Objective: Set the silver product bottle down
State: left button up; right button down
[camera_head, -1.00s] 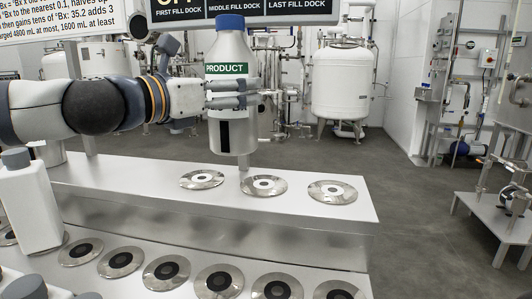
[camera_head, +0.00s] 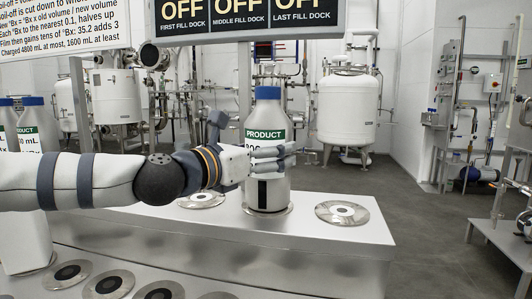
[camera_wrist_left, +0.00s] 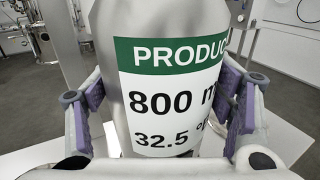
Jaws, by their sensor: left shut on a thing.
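The silver product bottle (camera_head: 264,194) has a blue cap and a green-and-white PRODUCT label. It is upright on the middle dock disc (camera_head: 288,209) of the raised steel bench. My left gripper (camera_head: 289,156) is shut around the bottle's body at label height. In the left wrist view the same bottle (camera_wrist_left: 160,20) fills the middle, its label reading 800 m and 32.5, with a finger pad on each side. The bottle's base looks to meet the disc; a tiny gap cannot be ruled out. My right gripper is not in view.
An empty right dock disc (camera_head: 342,212) and a partly hidden left disc (camera_head: 201,199) flank the bottle. A sign with three OFF panels (camera_head: 240,15) hangs above. Other blue-capped bottles (camera_head: 36,128) stand at left. Several discs lie on the lower front step.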

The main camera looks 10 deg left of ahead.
pick_arm(q)
jog(key=shift+f, duration=0.25)
jog(key=o, duration=1.2)
jog(key=shift+r, duration=0.1)
jog(key=p+v, duration=0.1)
jog(key=v, duration=1.1)
jog(key=shift+r, duration=0.15)
